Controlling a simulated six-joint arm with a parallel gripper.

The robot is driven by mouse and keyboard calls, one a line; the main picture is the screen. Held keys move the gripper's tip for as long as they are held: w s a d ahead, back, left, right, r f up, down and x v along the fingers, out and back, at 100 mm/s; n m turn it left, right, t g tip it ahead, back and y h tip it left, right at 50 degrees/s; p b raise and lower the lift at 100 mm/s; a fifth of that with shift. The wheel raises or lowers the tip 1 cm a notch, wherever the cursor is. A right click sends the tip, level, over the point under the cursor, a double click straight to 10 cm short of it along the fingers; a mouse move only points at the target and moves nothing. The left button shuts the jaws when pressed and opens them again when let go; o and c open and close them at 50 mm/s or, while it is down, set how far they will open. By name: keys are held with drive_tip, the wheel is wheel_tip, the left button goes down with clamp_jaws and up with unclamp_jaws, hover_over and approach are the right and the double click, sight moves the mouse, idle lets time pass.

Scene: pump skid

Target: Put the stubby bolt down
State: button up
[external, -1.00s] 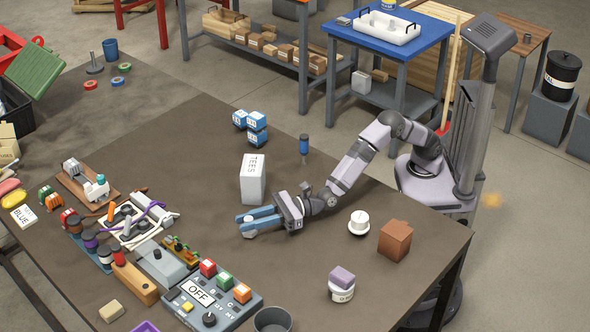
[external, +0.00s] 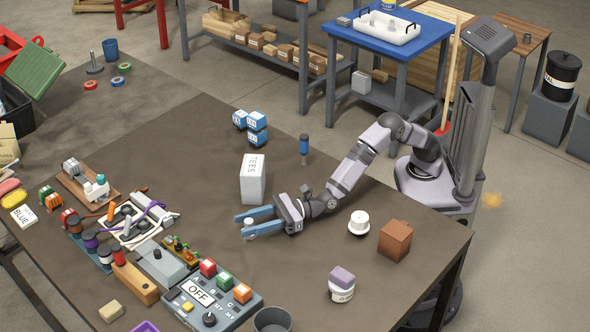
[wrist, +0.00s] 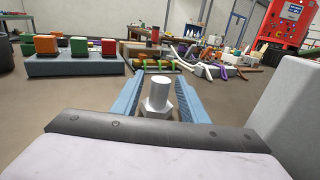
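The stubby bolt (wrist: 158,96) is light grey metal. In the wrist view it stands upright on the table, hex head down and shank up. It also shows as a small pale shape in the external view (external: 249,222). My gripper (external: 241,226) is low over the brown table with its blue fingers spread. In the wrist view my gripper (wrist: 159,82) has one finger on each side of the bolt, with a gap showing beside it.
A white box marked TEES (external: 253,180) stands close behind my gripper. The control box marked OFF (external: 212,300) lies to the front left. A white knob-like part (external: 358,223) and a brown block (external: 394,241) are to the right.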

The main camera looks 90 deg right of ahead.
sight(272, 217)
drive_tip(key=shift+r+p, duration=0.2)
drive_tip(key=shift+p, duration=0.8)
drive_tip(key=b+v, duration=0.1)
drive_tip(key=v, duration=0.6)
drive_tip(key=shift+s+f, duration=0.15)
drive_tip(key=shift+o, duration=0.4)
wheel_tip(272, 217, up, 8)
drive_tip(key=shift+s, duration=0.1)
drive_tip(key=f+p, duration=0.2)
drive_tip(key=s+f+p, duration=0.1)
drive_tip(key=f+p, duration=0.1)
drive_tip(key=p, duration=0.1)
drive_tip(key=f+p, duration=0.2)
drive_tip(key=shift+s+p, duration=0.25)
drive_tip(key=shift+p, duration=0.15)
drive_tip(key=shift+s+d+f, duration=0.1)
drive_tip(key=shift+s+f, duration=0.05)
drive_tip(key=shift+f, duration=0.45)
drive_tip(key=shift+d+f+p+x, duration=0.1)
drive_tip(key=shift+p+x, duration=0.45)
drive_tip(key=shift+x, duration=1.25)
drive_tip(key=shift+d+f+p+x, duration=0.15)
drive_tip(key=shift+p+x, duration=0.35)
drive_tip(key=shift+x, duration=1.3)
drive_tip(key=shift+c, duration=0.3)
